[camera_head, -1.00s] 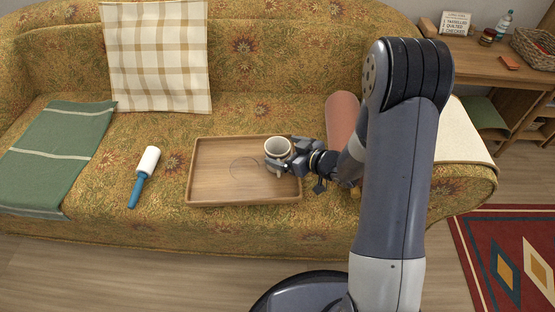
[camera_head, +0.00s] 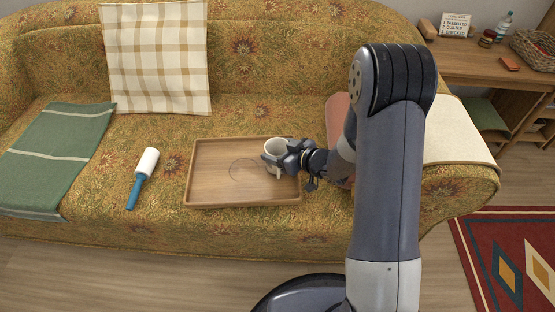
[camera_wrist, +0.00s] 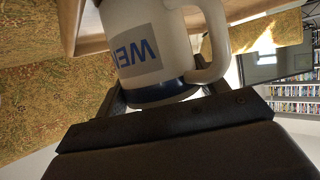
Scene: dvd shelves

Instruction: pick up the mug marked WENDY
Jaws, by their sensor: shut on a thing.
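The white mug (camera_head: 277,146) stands at the right part of the wooden tray (camera_head: 215,185) on the sofa. In the wrist view the mug (camera_wrist: 160,42) fills the upper middle, with a blue band at its base, a handle at the right and a grey label reading "WEN", the rest hidden around the curve. My gripper (camera_head: 281,161) is shut on the mug, reaching in from the right. I cannot tell whether the mug's base touches the tray.
A lint roller with a blue handle (camera_head: 137,188) lies left of the tray. A green striped blanket (camera_head: 60,155) and a plaid cushion (camera_head: 157,60) are farther left. A pinkish cushion (camera_head: 337,112) is partly hidden behind my arm. A side table (camera_head: 465,62) with small items stands at the back right.

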